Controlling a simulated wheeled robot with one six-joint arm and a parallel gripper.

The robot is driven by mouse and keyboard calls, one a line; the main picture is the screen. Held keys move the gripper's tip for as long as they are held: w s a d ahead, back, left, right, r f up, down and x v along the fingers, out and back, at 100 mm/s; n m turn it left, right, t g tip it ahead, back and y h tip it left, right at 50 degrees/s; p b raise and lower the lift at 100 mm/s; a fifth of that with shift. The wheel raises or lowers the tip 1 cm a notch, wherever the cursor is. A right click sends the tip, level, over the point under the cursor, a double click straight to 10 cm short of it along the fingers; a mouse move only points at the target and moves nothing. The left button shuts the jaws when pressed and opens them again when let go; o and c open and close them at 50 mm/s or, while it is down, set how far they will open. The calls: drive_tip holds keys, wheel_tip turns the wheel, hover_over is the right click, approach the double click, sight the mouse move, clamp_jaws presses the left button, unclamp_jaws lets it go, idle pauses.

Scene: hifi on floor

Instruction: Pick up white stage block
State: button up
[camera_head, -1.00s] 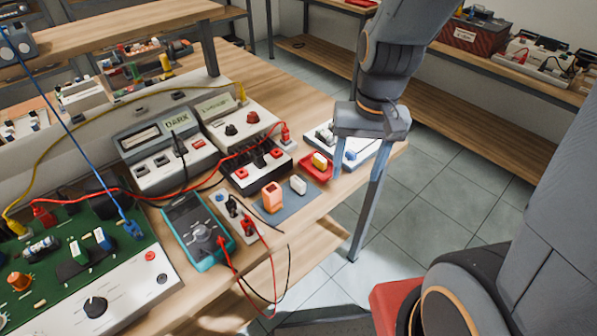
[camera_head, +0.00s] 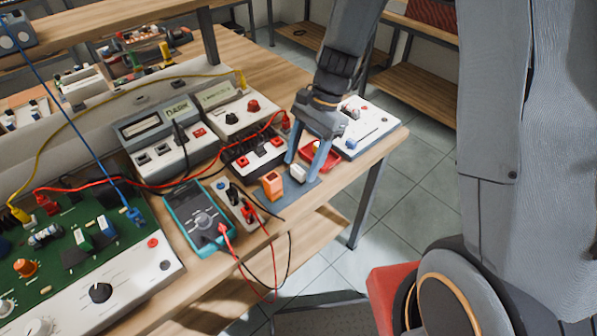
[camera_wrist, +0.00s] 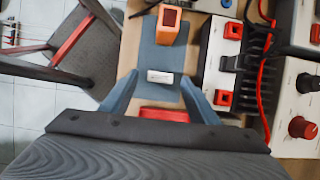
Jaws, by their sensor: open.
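The white stage block (camera_head: 298,172) sits on a blue-grey mat (camera_head: 285,191) near the front edge of the bench. It also shows in the wrist view as a small white block (camera_wrist: 160,77) ahead of the fingers and between their lines. My gripper (camera_head: 306,170) is open above the mat, with one finger to each side of the block; in the wrist view its fingertips (camera_wrist: 160,85) stand apart with nothing held. I cannot tell the exact height of the fingertips over the mat.
An orange block (camera_head: 271,184) stands on the mat close to the white block. A red tray (camera_head: 318,157) lies just behind my gripper. A black and white unit with red terminals (camera_head: 254,157) and a teal multimeter (camera_head: 200,221) with loose leads crowd the left side.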

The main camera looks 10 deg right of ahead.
sight(300, 168)
drive_tip(key=shift+x, duration=1.25)
drive_tip(key=c, duration=1.1)
wheel_tip(300, 168, up, 10)
drive_tip(key=shift+r+b, duration=0.1)
drive_tip(key=shift+b, duration=0.5)
drive_tip(key=shift+o, duration=0.7)
drive_tip(key=shift+c, duration=1)
drive_tip(key=shift+r, duration=0.1)
